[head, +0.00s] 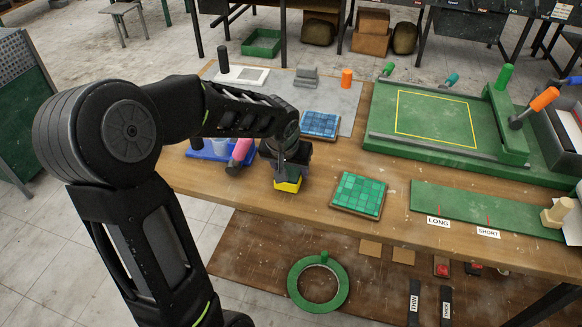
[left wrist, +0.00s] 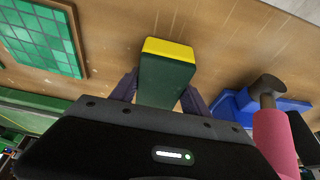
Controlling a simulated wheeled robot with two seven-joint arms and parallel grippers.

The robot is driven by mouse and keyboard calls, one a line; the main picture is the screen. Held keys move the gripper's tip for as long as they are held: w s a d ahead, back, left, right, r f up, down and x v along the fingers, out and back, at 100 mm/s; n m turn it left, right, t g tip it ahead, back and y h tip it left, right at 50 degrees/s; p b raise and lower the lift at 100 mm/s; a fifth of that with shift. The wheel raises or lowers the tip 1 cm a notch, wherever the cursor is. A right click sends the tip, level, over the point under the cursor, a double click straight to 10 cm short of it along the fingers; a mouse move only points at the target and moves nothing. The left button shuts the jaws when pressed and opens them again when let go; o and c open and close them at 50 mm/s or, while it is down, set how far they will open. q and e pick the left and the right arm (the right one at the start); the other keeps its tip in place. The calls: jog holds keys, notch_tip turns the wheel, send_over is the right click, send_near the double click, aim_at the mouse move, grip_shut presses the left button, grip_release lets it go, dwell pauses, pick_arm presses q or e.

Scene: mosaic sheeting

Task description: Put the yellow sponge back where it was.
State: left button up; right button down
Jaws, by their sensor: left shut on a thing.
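The sponge shows a yellow face (head: 288,184) low under my left gripper (head: 287,170), near the front edge of the wooden table. In the left wrist view the sponge (left wrist: 168,50) has a yellow end and a dark green body, which sits between the two dark fingers (left wrist: 162,92). My left gripper is shut on it and points down. I cannot tell whether the sponge touches the tabletop. My right gripper is not in view.
A blue tray (head: 208,156) with a pink-handled tool (head: 240,150) stands just left of the sponge. A green mosaic sheet (head: 358,194) lies to its right, a blue one (head: 320,124) behind. Bare wood lies between sponge and green sheet.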

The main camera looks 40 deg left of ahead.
pick_arm(q)
jog(key=shift+f, duration=0.15)
jog(key=o, duration=1.2)
jog(key=shift+r, duration=0.5)
jog(key=v, duration=1.1)
jog(key=shift+s+r+b, duration=0.2)
jog(key=shift+b, duration=0.1)
jog(key=shift+d, duration=0.1)
